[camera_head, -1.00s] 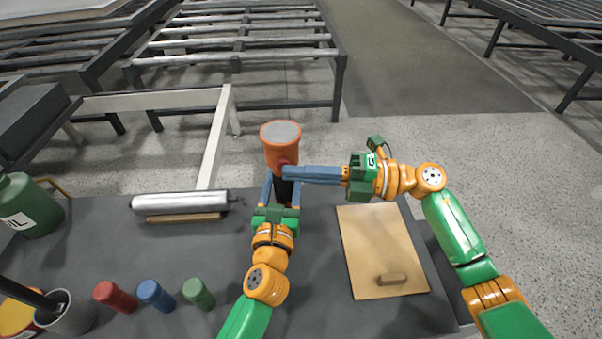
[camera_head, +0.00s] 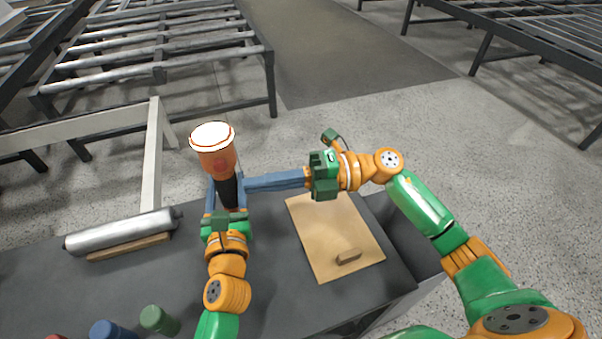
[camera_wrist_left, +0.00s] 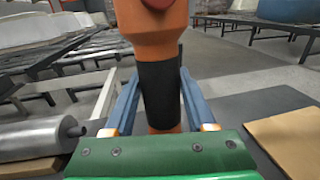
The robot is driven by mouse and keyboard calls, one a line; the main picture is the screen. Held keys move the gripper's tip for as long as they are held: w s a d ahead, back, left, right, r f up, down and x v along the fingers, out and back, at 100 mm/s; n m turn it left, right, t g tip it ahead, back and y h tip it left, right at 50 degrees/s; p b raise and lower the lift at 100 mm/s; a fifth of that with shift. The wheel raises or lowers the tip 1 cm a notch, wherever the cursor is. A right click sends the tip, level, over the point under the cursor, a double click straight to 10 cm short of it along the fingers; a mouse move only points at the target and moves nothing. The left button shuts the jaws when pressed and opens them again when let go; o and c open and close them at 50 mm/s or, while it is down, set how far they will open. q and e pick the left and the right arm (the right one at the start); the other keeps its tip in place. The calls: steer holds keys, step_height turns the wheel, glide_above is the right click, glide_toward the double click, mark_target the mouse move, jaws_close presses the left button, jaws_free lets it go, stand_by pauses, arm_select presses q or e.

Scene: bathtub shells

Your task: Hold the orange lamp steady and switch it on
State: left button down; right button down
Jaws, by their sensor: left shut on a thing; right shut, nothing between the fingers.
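The orange lamp (camera_head: 214,158) stands upright with its black grip (camera_head: 228,192) between the blue fingers of my left gripper (camera_head: 226,184), which is shut on it. Its round top lens (camera_head: 212,136) glows bright white. A red button (camera_head: 221,165) shows on the lamp head, and its lower part is at the top of the left wrist view (camera_wrist_left: 157,3). That view also shows the black grip (camera_wrist_left: 159,92) between the fingers. My right gripper (camera_head: 249,183) is shut and empty; its fingertips are beside the lamp, just right of and below the button.
A tan board (camera_head: 330,235) with a small wooden block (camera_head: 348,257) lies on the dark table (camera_head: 170,270). A metal roller (camera_head: 122,231) on a wooden base lies at left. Green (camera_head: 158,320) and blue (camera_head: 112,330) cylinders stand at the front. Metal racks stand behind.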

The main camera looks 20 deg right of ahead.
steer(key=s+d, duration=0.1)
steer(key=d, duration=0.6)
steer(key=shift+d, duration=0.1)
arm_select(q)
steer(key=shift+c, duration=0.7)
jaws_free()
steer(key=shift+w+f, duration=0.1)
arm_select(e)
steer(key=shift+f, duration=0.1)
